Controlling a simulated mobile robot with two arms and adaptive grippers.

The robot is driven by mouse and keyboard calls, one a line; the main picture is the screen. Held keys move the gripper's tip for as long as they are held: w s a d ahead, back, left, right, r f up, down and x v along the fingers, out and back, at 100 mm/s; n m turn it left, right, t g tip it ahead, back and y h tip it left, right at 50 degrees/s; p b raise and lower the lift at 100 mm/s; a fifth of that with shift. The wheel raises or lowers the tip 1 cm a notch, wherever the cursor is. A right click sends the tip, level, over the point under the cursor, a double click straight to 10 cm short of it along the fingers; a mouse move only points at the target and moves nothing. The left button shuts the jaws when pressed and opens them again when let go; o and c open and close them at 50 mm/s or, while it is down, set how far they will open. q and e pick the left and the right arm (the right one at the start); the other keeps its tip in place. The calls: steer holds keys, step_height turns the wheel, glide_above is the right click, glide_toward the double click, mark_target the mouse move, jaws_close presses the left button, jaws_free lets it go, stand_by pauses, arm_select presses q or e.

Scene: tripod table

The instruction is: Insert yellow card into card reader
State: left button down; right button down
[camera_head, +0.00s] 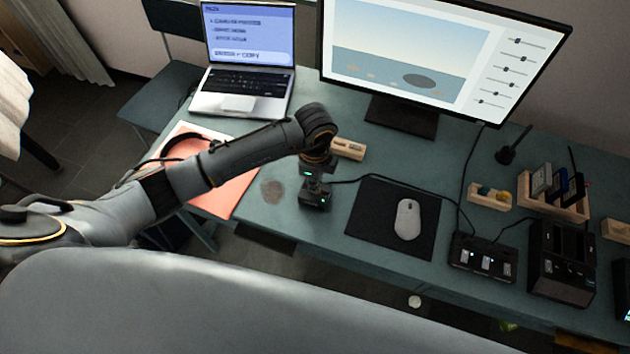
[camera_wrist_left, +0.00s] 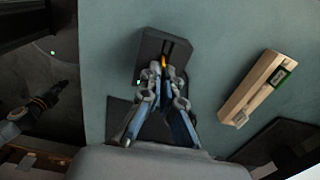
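The card reader (camera_head: 314,195) is a small dark box with a green light on the table, left of the mouse pad. In the left wrist view the card reader (camera_wrist_left: 150,48) shows a slot in its top. My left gripper (camera_head: 315,172) is right above the reader. In the left wrist view its fingertips (camera_wrist_left: 162,76) are closed together on the yellow card (camera_wrist_left: 164,61). Only a small yellow edge of the card shows, at the near end of the slot. I cannot tell whether it is inside the slot.
A wooden holder (camera_head: 348,148) stands just behind the reader; it also shows in the left wrist view (camera_wrist_left: 258,87). A mouse pad (camera_head: 363,215) with a mouse (camera_head: 407,219) lies to the right. A laptop (camera_head: 243,85) and a monitor (camera_head: 440,50) stand behind.

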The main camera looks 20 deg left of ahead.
arm_select(q)
steer(key=c, duration=1.4)
jaws_free()
steer(key=shift+c, duration=0.2)
step_height(320, 180, up, 12)
steer(key=shift+f, duration=0.1)
